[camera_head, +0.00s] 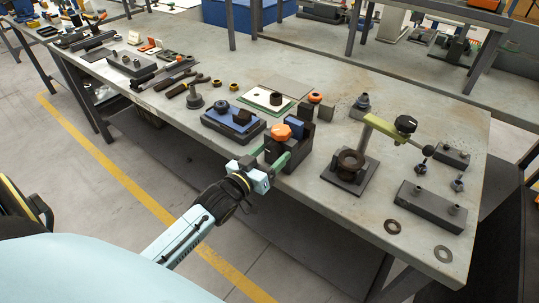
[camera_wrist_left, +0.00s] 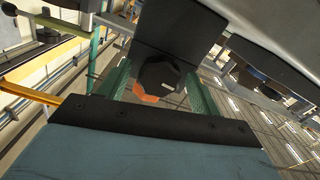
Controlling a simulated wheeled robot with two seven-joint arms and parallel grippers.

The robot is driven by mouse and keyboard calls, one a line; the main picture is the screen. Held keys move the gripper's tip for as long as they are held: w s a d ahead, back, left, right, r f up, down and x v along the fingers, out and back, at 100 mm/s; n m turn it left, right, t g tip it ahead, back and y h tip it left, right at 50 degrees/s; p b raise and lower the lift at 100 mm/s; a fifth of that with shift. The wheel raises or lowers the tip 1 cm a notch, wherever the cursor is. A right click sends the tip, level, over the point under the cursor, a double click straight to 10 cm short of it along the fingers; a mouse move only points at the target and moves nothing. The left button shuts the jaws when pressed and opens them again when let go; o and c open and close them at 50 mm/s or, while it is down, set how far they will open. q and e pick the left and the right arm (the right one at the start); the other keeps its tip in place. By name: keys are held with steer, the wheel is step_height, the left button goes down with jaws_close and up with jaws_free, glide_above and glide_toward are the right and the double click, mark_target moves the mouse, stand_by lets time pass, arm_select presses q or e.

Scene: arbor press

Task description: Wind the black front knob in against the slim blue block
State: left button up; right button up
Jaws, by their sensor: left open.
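The black front knob (camera_wrist_left: 160,74) shows in the left wrist view as a dark faceted end. My left gripper (camera_head: 271,154) is open at the front of a dark clamp fixture (camera_head: 304,137). Its green fingers stand on either side of the black knob, with narrow gaps showing in the wrist view; I cannot tell whether either touches. In the head view the gripper mostly hides this knob. A slim blue block (camera_head: 295,125) shows in the fixture behind an orange knob (camera_head: 281,132). Its contact with the black knob is hidden. My right gripper is not in view.
A blue plate on a dark base (camera_head: 222,123) stands left of the fixture. A press with a green arm (camera_head: 382,127) stands to the right. A grey block (camera_head: 430,205) and washers (camera_head: 392,227) lie near the right end. The bench front edge runs under my left gripper.

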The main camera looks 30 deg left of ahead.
arm_select(q)
steer(key=c, duration=1)
steer(key=shift+o, duration=0.2)
steer(key=shift+m+p, duration=0.4)
steer(key=shift+p, duration=0.15)
steer(key=o, duration=1)
steer(key=shift+c, duration=0.2)
steer(key=s+a, duration=0.1)
steer(key=s, duration=1.2)
steer(key=shift+s, duration=0.2)
